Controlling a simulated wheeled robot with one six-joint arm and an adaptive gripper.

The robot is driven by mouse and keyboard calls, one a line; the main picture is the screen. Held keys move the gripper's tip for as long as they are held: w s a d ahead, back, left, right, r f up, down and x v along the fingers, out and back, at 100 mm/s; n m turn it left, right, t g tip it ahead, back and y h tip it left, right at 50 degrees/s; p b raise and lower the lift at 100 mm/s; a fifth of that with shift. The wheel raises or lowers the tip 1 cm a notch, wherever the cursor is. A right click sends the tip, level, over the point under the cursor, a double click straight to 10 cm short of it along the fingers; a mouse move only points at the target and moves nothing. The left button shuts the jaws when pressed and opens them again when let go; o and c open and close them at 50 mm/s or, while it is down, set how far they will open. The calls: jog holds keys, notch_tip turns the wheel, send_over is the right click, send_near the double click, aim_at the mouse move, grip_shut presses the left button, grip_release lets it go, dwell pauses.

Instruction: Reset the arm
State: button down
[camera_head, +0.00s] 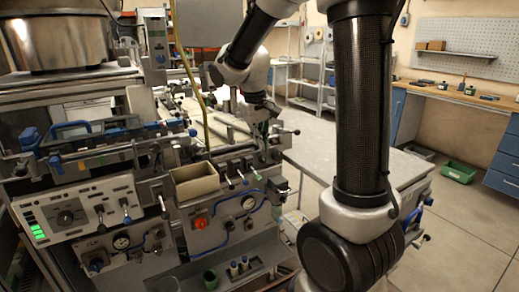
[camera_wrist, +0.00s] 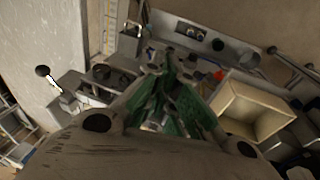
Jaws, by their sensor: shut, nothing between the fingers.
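My arm reaches across the head view from the right. My gripper (camera_head: 266,127) hangs near the levers at the right end of the machine's front edge, small and partly lost against the machine. In the wrist view my gripper (camera_wrist: 168,72) has green fingers that run together toward their tips. It is shut and nothing shows between the fingertips. A beige open box (camera_wrist: 252,108) lies to the right of the fingers and appears empty. It also sits on the machine in the head view (camera_head: 195,182), left of my gripper.
The machine (camera_head: 95,190) with levers, gauges and a red knob (camera_head: 200,222) fills the left. A grey tabletop (camera_head: 345,150) lies right of my gripper, partly behind my arm. A workbench (camera_head: 455,95) and a green bin (camera_head: 458,171) stand at right. Open floor shows at lower right.

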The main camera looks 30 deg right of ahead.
jog(key=shift+s+r, duration=0.2)
jog(key=shift+r, duration=0.1)
dwell(0.4)
jog(key=s+r+t+y, duration=0.1)
jog(key=s+r, duration=0.2)
jog(key=s, duration=0.8)
jog(key=s+a+r+t+y, duration=0.1)
jog(key=s+r+t, duration=0.1)
jog(key=s, duration=0.9)
jog(key=shift+r, duration=0.6)
